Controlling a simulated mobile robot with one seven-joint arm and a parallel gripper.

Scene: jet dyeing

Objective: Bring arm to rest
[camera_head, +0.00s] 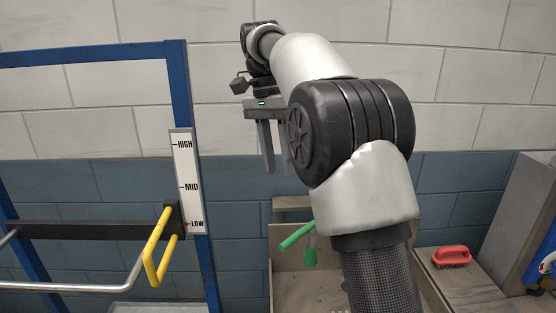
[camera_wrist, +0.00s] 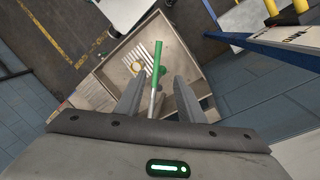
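My gripper (camera_head: 279,168) hangs from my bent arm in front of the wall, fingers pointing down. In the wrist view its two fingers (camera_wrist: 160,80) stand apart with a gap between them, and they hold nothing. A green-handled tool (camera_head: 297,236) leans in an open wooden box below the gripper. In the wrist view the green handle (camera_wrist: 155,62) shows between the fingers, but lower down and apart from them. My arm hides part of the box in the head view.
A blue frame (camera_head: 181,90) with a HIGH-MID-LOW scale (camera_head: 187,170) and a yellow handle (camera_head: 156,248) near LOW stands at left. The wooden box (camera_head: 285,265) is below. A red brush (camera_head: 451,256) lies on a surface at right. The wall is behind my arm.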

